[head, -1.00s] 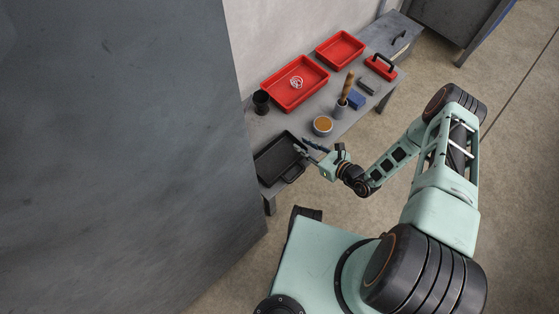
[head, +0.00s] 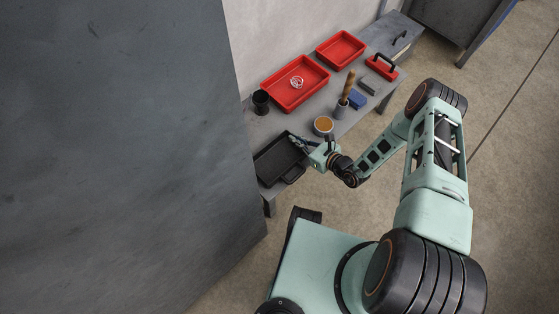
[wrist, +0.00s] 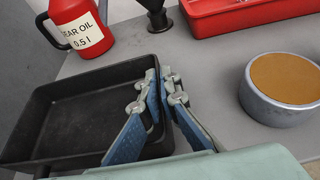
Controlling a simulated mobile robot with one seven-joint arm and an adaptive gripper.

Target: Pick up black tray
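The black tray (head: 275,157) lies flat at the near-left end of the grey workbench. It is empty, with a raised rim and a handle at its near end. In the wrist view the tray (wrist: 70,112) fills the lower left. My gripper (head: 297,141) is at the tray's right side. In the wrist view my gripper's blue-padded fingers (wrist: 161,82) stand close together on either side of the tray's right wall and appear closed on it. The fingers hide part of that wall.
A round tin with orange-brown contents (head: 323,125) stands right of the tray. A red gear oil can (wrist: 78,28) shows in the wrist view. A large grey panel (head: 110,150) fills the left.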

